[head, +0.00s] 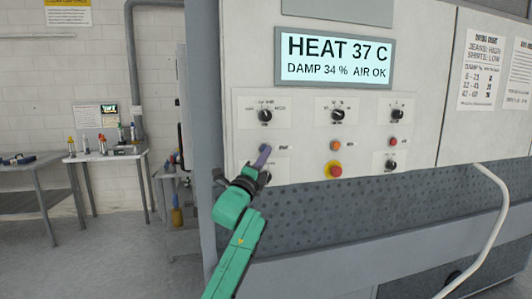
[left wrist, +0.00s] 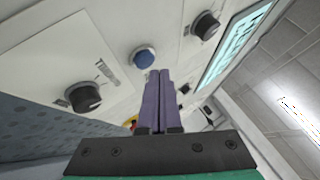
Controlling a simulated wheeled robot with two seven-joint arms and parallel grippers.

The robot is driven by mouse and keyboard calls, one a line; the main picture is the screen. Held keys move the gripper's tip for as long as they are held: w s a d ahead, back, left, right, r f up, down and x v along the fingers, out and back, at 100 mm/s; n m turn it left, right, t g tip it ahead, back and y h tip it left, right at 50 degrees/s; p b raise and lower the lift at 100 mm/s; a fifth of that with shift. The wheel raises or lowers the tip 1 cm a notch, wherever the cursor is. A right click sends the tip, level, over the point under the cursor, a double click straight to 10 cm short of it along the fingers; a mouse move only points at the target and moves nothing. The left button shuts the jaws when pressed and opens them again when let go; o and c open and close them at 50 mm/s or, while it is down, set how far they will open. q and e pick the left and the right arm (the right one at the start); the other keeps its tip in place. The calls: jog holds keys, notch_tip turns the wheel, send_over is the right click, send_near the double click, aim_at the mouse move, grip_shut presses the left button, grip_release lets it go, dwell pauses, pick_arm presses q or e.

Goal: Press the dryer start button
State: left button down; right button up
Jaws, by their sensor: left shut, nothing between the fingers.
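The start button is a blue round button (head: 262,148) at the left of the dryer's white control panel, with a START label beside it. It also shows in the left wrist view (left wrist: 143,58), largely uncovered. My left gripper (head: 264,154) has its purple fingers pressed together with nothing between them. Its tips are at or just below the button in the head view. In the left wrist view the fingertips (left wrist: 160,73) appear just beside the button's lower right edge. I cannot tell whether they touch it. My right gripper is not in view.
A black knob (head: 265,116) sits above the button and another (head: 265,177) below it. A red stop button on yellow (head: 335,171) and an orange button (head: 335,145) are to the right. The display (head: 335,58) reads HEAT 37 C. A white hose (head: 494,215) hangs at right.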

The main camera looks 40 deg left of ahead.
pick_arm(q)
jog(key=s+d, duration=0.1)
jog(key=d, duration=0.1)
jog(key=s+d+b, duration=0.1)
jog(key=s+d, duration=0.1)
jog(key=shift+d, duration=0.1)
dwell(0.5)
dwell(0.6)
